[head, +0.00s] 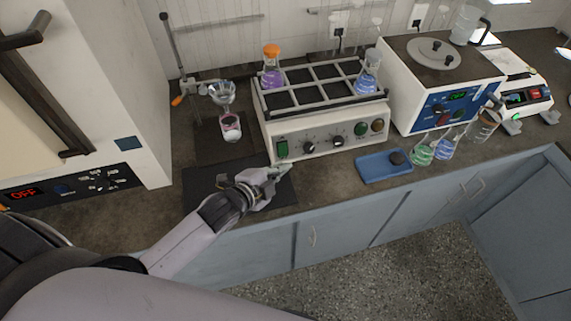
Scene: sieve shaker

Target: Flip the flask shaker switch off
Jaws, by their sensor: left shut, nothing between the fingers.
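The flask shaker (325,143) is a white box with a rack on top, in the middle of the head view. Its green switch (282,149) is at the left end of the front panel; I cannot tell which way it is set. A purple flask (272,76) with an orange cap and a blue flask (368,76) stand in the rack. My left gripper (283,170) is shut and empty, with its tips just below the switch, close to the panel; I cannot tell whether they touch it. My right gripper is not in view.
A funnel over a flask (230,126) stands left of the shaker. A blue tray (384,167) lies on the counter at the right front, with several flasks beside it. A white machine with a blue panel (447,108) stands to the right. An oven-like cabinet (85,110) is at left.

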